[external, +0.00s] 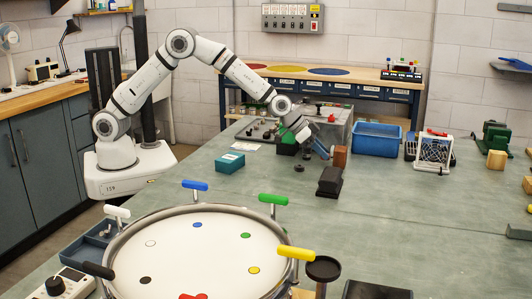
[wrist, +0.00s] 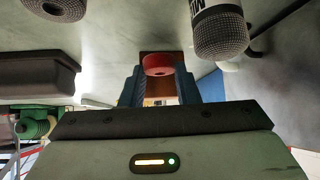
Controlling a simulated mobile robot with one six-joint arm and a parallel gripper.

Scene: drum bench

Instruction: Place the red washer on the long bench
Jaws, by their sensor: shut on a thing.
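The red washer (wrist: 158,70), a thick red ring, sits between the blue fingertips of my gripper (wrist: 158,74) in the wrist view. The fingers are shut on it. In the external view my gripper (external: 322,148) hangs over the middle of the large grey-green bench top (external: 420,235); the washer cannot be made out there. A brown block (external: 340,157) shows close beside the fingertips, and brown also shows behind the washer in the wrist view. A separate wooden-topped bench (external: 360,76) with coloured discs stands along the back wall. Which one is the long bench, I cannot tell.
A black block (external: 330,182) and a teal box (external: 230,162) lie near my gripper. A blue bin (external: 376,139) and a white frame (external: 434,150) stand to the right. A large round drum (external: 195,250) with coloured handles fills the front left. The right foreground is mostly clear.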

